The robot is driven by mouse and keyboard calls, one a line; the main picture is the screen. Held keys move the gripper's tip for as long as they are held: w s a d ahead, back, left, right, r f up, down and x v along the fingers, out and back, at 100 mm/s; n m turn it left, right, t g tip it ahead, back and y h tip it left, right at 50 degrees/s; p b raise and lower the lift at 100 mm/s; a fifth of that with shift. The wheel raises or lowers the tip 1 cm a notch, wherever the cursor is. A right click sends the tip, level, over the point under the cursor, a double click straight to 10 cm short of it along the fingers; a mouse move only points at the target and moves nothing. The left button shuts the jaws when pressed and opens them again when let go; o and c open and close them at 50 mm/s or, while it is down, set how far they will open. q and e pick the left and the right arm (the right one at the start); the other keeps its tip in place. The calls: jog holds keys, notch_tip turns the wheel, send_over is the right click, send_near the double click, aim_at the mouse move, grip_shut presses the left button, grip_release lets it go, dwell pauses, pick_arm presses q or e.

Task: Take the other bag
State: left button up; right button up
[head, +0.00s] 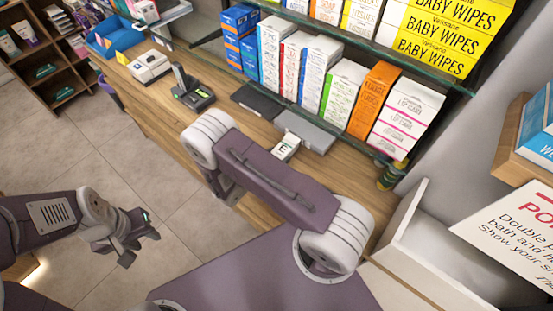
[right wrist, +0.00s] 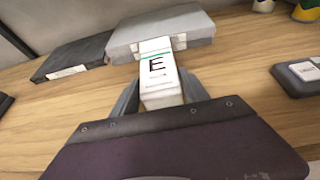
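A small white bag-like packet marked "E" (head: 286,147) is at the counter, in front of a flat grey box. In the right wrist view this packet (right wrist: 158,72) is between the two grey fingers of my right gripper (right wrist: 160,88). The fingers lie close along both its sides, and whether they press on it is not clear. In the head view my right arm hides that gripper. My left gripper (head: 138,246) hangs over the tiled floor, away from the counter, with its fingers apart and nothing seen between them. I see no second lettered bag.
The grey box (head: 308,131) and a dark flat box (head: 257,101) lie on the wooden counter. A black card terminal (head: 192,92) and a white device (head: 150,66) are further left. Shelves of cartons (head: 312,75) stand close behind. Floor (head: 130,165) at left is clear.

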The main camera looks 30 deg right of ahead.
jog(key=shift+c, duration=0.5)
jog(key=shift+r, duration=0.15)
